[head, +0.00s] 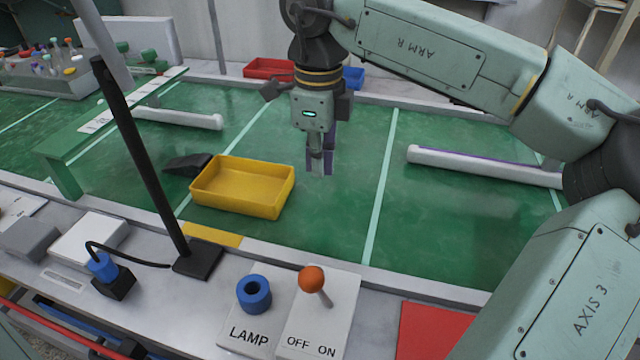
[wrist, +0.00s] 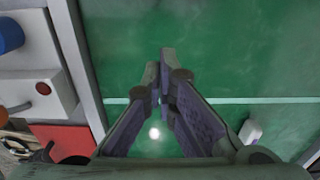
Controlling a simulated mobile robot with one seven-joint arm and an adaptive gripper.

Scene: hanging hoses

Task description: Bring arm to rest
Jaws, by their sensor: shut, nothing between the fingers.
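My arm reaches in from the right in the head view, and my gripper (head: 322,170) hangs down above the green table surface (head: 340,220). It is to the right of the yellow tray (head: 240,188) and apart from it. In the wrist view my gripper (wrist: 163,60) shows its two fingers together at the tips, with nothing held. Bare green surface lies beneath the fingers.
A white bar with a purple strip (head: 480,166) lies to the right. A black post (head: 140,160) rises at front left. The lamp socket (head: 254,293) and orange-knobbed switch (head: 312,281) stand at the front edge. Red (head: 268,68) and blue (head: 352,78) trays are at the back.

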